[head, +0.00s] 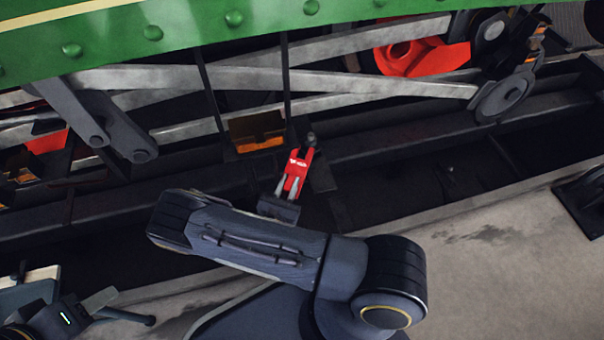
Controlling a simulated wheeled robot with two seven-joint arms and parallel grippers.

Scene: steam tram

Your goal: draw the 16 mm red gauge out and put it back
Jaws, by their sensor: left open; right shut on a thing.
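The red gauge (298,163), with pale markings on its face, is near the middle of the head view. My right gripper (293,184) is shut on it, one grey finger on each side of its lower part. The gauge stands tilted, its far end near a dark knob beside an orange-lined bracket (256,133) under the tram. I cannot tell whether its far end sits in a gap or is free. My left gripper (120,309) is open and empty at the bottom left, well away from the gauge.
The green tram side (190,28) with rivets runs across the top. Grey rods (290,78) and red wheel parts (405,56) lie below it. A dark pit (420,180) runs along the tram. Bare concrete floor (500,270) is at the lower right.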

